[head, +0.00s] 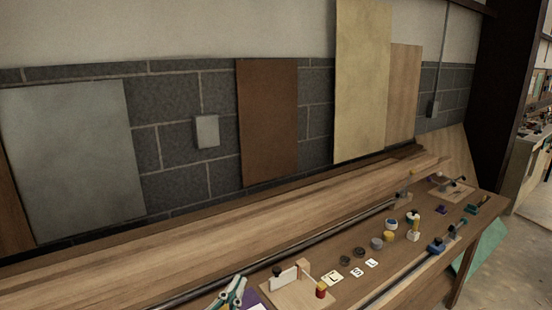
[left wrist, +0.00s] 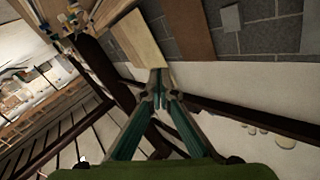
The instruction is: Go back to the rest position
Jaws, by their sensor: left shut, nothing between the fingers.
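My left gripper (head: 238,284) shows at the bottom edge of the head view, over the near side of the workbench. Its teal fingers are together, with nothing between them. In the left wrist view the closed fingertips (left wrist: 158,78) point toward the wall and boards, and they touch nothing that I can see. My right gripper is in neither view.
A long workbench (head: 190,262) runs along the block wall. On it are a wooden block with a white plate (head: 284,278), letter tiles (head: 333,278), small round pots (head: 389,236) and blue-handled tools (head: 436,246). Boards (head: 267,120) lean on the wall. Open floor (head: 515,255) lies at right.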

